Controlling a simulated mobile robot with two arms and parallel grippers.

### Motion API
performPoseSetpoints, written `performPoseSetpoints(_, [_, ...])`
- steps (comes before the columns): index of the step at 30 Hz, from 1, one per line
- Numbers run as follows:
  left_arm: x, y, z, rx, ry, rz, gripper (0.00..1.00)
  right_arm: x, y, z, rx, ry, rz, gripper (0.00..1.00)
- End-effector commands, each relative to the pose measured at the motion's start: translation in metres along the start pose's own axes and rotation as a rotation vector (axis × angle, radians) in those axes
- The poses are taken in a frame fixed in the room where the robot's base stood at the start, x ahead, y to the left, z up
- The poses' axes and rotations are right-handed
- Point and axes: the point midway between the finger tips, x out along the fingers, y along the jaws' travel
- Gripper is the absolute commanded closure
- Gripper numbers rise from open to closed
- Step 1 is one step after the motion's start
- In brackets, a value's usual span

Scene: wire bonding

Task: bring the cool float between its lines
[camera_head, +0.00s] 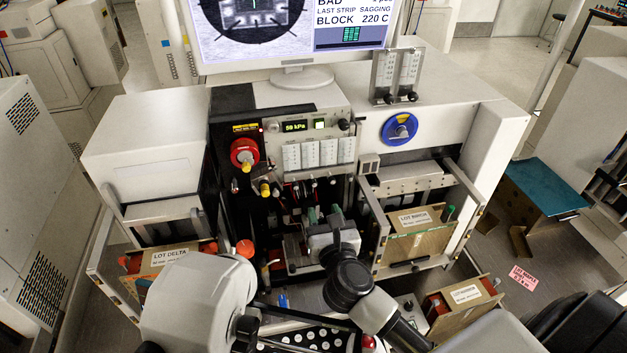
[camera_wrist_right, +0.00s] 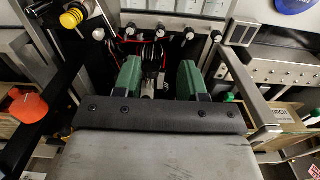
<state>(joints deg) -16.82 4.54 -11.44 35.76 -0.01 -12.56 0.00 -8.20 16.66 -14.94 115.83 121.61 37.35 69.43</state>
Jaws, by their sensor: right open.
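The flowmeter panel (camera_head: 398,70) stands on top of the machine, right of the monitor. It has two upright scaled tubes with a dark knob under each. Which tube is the cool one, and where its float sits against its lines, is too small to tell. My right gripper (camera_head: 323,213) is low in front of the machine's middle, well below and left of the flowmeter. In the right wrist view its green-tipped fingers (camera_wrist_right: 158,84) are apart with nothing held between them.
A blue spool (camera_head: 399,129) is below the flowmeter. Lot boxes (camera_head: 418,240) stand at the right. An orange cap (camera_wrist_right: 29,107) shows left in the wrist view.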

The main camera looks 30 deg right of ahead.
Motion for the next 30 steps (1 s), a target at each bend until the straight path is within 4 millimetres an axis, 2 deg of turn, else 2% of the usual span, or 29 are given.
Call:
performPoseSetpoints(6, [-0.017,0.002,0.018,0.000,-0.032,0.003,0.52,0.044,0.000,0.004,-0.002,-0.002,-0.002,0.59])
performPoseSetpoints(13, [-0.024,0.001,0.012,0.000,-0.023,0.002,0.52,0.079,0.000,0.003,-0.002,-0.002,-0.001,0.59])
performPoseSetpoints(19, [-0.025,-0.001,-0.004,0.000,0.003,-0.001,0.52,0.090,0.000,0.001,-0.001,-0.001,-0.001,0.59])
performPoseSetpoints(26, [-0.025,-0.001,-0.001,0.000,-0.003,0.000,0.52,0.091,0.000,0.001,-0.001,-0.001,-0.001,0.59])
performPoseSetpoints(30, [-0.025,0.000,0.003,0.000,-0.009,0.000,0.52,0.090,-0.001,0.001,-0.001,-0.001,-0.001,0.77])
